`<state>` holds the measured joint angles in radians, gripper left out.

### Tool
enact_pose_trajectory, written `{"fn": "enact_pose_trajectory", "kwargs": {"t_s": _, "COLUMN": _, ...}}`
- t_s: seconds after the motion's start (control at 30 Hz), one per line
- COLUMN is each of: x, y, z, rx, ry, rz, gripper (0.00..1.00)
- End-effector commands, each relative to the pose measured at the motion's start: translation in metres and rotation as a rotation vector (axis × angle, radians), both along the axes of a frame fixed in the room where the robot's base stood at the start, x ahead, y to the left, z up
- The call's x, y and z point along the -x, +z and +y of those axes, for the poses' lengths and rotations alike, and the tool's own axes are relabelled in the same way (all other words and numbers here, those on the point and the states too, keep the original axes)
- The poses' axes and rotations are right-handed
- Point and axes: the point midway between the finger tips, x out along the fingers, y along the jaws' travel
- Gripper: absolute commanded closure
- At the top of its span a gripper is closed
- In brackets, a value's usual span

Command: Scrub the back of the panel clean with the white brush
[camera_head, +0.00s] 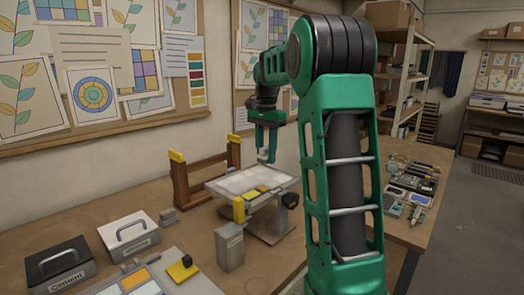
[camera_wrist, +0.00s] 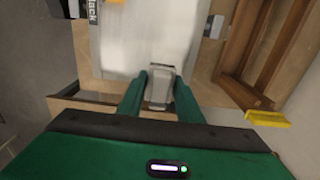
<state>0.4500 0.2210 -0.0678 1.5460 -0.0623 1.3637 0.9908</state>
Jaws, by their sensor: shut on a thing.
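My gripper (camera_head: 266,155) is over the panel's far right part. In the wrist view my gripper (camera_wrist: 160,88) is shut on the pale grey-white brush (camera_wrist: 160,84), which is at the panel's near edge. Whether the bristles touch the panel is hidden.
A brown wooden rack (camera_head: 205,172) with yellow ends stands behind the panel. A grey container (camera_head: 229,246) stands in front. A black-lidded cement box (camera_head: 60,264) and a white-handled box (camera_head: 128,236) are at the left. A side table (camera_head: 410,195) holds many tools.

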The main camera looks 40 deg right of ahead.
Motion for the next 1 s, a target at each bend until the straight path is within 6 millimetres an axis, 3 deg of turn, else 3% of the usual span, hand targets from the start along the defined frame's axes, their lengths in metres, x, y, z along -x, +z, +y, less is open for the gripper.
{"fn": "enact_pose_trajectory", "kwargs": {"t_s": 0.5, "x": -0.004, "y": 0.045, "z": 0.009, "rx": 0.002, "ry": 0.012, "rz": -0.002, "gripper": 0.89}}
{"fn": "enact_pose_trajectory", "kwargs": {"t_s": 1.0, "x": -0.004, "y": 0.051, "z": 0.010, "rx": 0.001, "ry": 0.013, "rz": -0.001, "gripper": 0.89}}
